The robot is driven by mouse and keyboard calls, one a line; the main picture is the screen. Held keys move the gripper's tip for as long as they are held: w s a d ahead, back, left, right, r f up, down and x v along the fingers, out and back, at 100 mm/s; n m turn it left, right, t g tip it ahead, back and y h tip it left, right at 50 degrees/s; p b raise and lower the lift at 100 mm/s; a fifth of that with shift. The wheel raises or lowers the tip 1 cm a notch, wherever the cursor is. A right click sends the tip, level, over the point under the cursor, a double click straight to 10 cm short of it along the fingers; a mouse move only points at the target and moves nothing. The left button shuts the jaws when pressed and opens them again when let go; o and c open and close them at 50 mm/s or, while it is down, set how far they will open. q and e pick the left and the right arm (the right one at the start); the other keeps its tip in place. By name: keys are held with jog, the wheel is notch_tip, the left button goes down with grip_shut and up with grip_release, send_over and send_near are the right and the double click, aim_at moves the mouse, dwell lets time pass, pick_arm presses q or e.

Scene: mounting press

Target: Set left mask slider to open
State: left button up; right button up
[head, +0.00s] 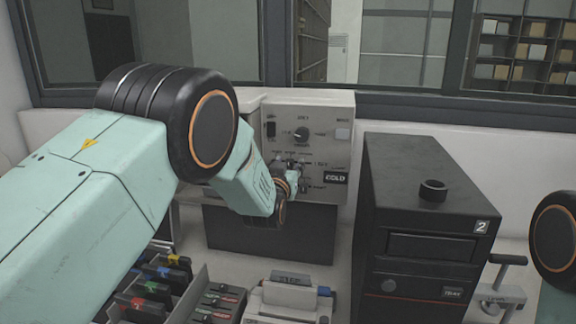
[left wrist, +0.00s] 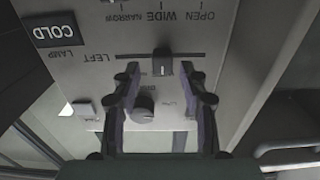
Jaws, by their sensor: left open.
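The left mask slider (left wrist: 162,63) is a small dark knob with a light face on a dark slot in a grey panel. In the left wrist view, where the lettering is upside down, it lines up with the WIDE mark. The OPEN mark (left wrist: 195,15) is to its right and NARROW to its left. My left gripper (left wrist: 162,70) is open, with one finger on each side of the knob and gaps visible. In the head view my left gripper (head: 290,183) is at the control panel (head: 310,115) and hides the slider. My right gripper is out of view.
A round knob (left wrist: 144,107) sits close to the slider, between my fingers in the picture. A COLD lamp label (left wrist: 56,33) is on the panel. A black unit (head: 412,200) stands right of the panel. Coloured cartridges (head: 160,275) and a white device (head: 290,298) are in front.

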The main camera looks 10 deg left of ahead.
pick_arm(q)
jog(key=shift+w+a+f, duration=0.25)
jog(key=shift+w+f, duration=0.15)
jog(key=shift+w, duration=0.05)
jog(key=c, duration=0.5)
jog(key=shift+s+d+r, duration=0.1)
jog(key=shift+d+r, duration=0.05)
jog(key=shift+d, duration=0.05)
grip_shut()
jog(key=shift+a, duration=0.15)
